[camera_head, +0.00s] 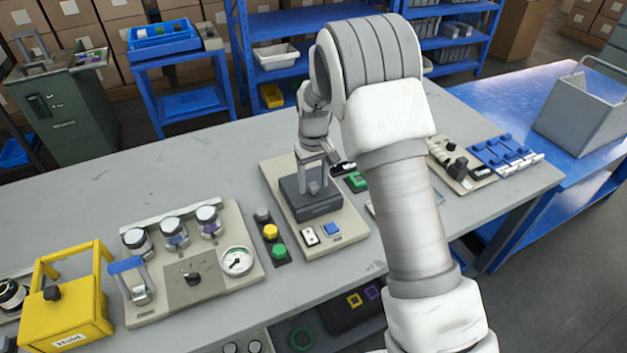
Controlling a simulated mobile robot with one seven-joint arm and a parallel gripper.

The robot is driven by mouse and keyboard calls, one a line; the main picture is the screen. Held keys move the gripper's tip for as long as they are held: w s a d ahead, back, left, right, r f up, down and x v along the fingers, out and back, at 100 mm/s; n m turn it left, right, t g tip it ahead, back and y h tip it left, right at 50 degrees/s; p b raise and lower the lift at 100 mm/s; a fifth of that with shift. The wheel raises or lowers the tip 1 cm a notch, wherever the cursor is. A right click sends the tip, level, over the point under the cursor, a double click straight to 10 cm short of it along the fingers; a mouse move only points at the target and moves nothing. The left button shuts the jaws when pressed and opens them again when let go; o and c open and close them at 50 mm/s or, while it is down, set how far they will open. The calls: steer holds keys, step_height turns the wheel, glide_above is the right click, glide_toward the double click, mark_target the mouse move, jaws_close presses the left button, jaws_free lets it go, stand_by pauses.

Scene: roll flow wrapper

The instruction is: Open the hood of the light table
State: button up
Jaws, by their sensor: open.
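A beige panel (351,240) in the middle of the bench carries a low dark grey box (318,209), which looks like the light table with its hood. The hood appears shut and flat. My arm hides part of the bench to the right.
A beige gauge panel (210,290) and a yellow box (65,312) stand to the left. Yellow and green buttons (271,232) are close by. A panel with blue clips (500,153) lies at the right. The bench's back left is clear.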

jaws_close()
stand_by(1.4)
